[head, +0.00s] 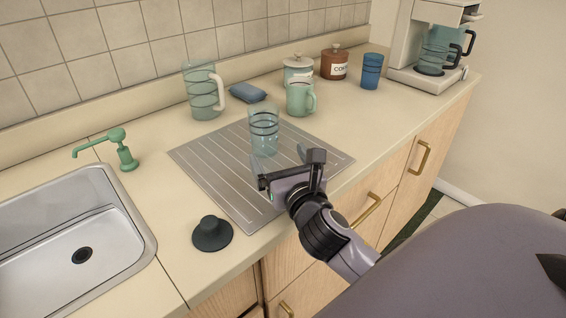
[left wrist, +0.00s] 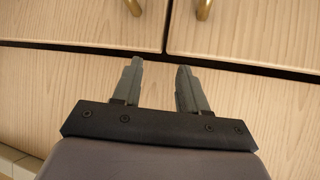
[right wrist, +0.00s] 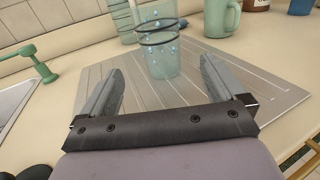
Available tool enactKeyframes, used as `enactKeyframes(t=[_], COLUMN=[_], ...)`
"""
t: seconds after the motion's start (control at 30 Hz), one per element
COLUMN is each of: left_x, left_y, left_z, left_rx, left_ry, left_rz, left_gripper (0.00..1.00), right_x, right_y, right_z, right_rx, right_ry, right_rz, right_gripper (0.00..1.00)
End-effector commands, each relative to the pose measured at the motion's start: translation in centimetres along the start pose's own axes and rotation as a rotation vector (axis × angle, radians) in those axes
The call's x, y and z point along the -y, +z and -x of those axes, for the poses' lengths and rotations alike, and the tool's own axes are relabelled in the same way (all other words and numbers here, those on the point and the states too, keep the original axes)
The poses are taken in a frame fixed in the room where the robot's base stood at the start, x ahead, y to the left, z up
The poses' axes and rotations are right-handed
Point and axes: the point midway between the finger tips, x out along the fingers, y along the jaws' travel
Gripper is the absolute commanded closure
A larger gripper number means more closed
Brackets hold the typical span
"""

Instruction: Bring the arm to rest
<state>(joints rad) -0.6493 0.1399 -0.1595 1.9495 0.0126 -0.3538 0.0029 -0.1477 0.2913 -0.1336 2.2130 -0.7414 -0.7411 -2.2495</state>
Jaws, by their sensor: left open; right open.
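My right gripper (head: 283,165) is over the front part of the metal drainboard (head: 213,170), its jaws apart and empty. A clear glass with dark rings (head: 264,130) stands upright on the drainboard just beyond the fingertips. In the right wrist view the open fingers (right wrist: 158,90) point toward the glass (right wrist: 158,55), with a gap between them and it. My left gripper (left wrist: 158,85) is open and empty in front of light wooden cabinet doors (left wrist: 75,65). It does not show in the head view.
A sink (head: 65,240) with a green soap dispenser (head: 122,150) is at left. A dark stopper (head: 212,233) lies near the counter's front edge. Behind stand a pitcher (head: 200,95), green mug (head: 298,100), canisters (head: 335,65), blue cup (head: 371,72) and coffee maker (head: 412,45). Cabinets (head: 400,200) are below.

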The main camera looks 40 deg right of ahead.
Motion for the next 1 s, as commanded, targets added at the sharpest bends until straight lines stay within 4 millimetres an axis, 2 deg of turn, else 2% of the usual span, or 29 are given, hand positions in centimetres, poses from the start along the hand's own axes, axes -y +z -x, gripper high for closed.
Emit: enactKeyframes(t=[0.23, 1.0], left_x=[0.0, 0.03], left_y=[0.05, -0.04], left_z=[-0.04, -0.07], left_rx=[0.0, -0.002], left_ry=[0.0, 0.0], left_rz=[0.0, 0.0], left_gripper=[0.57, 0.57], right_x=[-0.01, 0.0], right_y=[0.05, 0.04], right_z=[1.33, 1.32], right_rx=[0.0, 0.0], right_ry=[0.0, 0.0], right_rz=[-0.001, -0.001], right_gripper=[0.03, 0.03])
